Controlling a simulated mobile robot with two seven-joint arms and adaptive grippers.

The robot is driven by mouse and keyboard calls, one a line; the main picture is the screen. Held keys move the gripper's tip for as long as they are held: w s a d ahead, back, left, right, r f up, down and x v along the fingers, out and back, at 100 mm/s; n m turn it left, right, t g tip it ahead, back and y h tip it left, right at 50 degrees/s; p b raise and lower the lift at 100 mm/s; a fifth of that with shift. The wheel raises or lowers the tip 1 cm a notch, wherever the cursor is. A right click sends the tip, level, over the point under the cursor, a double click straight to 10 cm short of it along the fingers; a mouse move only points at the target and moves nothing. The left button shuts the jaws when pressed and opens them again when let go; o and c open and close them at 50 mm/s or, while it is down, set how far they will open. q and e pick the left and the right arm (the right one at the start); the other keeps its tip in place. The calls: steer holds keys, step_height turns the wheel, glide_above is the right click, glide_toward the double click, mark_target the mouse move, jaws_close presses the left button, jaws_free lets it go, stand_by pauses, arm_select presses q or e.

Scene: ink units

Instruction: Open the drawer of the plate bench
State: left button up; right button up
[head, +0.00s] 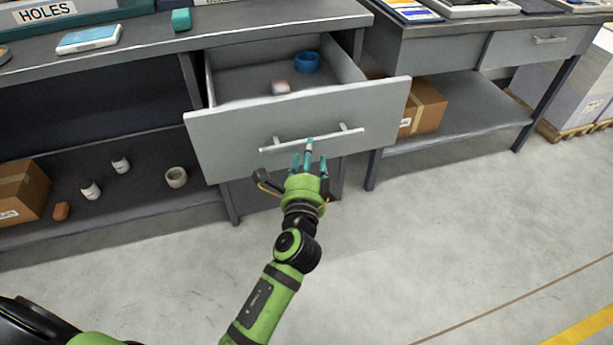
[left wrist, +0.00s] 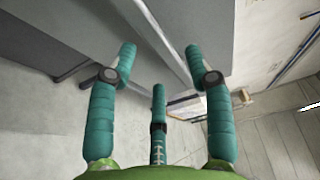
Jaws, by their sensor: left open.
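The grey drawer (head: 230,133) of the plate bench (head: 270,21) is pulled out, with its inside showing. A blue ring-shaped thing (head: 307,62) and a small pale block (head: 280,87) lie in it. A bar handle (head: 345,138) runs along the drawer front. My left gripper (head: 309,158), green with teal fingers, is at the middle of the handle. In the left wrist view its fingers (left wrist: 160,85) are spread apart, with the bar passing near them; whether they touch it I cannot tell. My right gripper is not in view.
Under the bench, a shelf holds a cardboard box (head: 22,191), several small cups and an orange item (head: 61,211). A second bench (head: 455,38) with a closed drawer (head: 538,46) and a box (head: 424,108) beneath stands at right. The floor (head: 440,230) in front is clear.

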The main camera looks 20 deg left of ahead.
arm_select(q)
steer(key=v, duration=0.7)
steer(key=shift+s, duration=0.4)
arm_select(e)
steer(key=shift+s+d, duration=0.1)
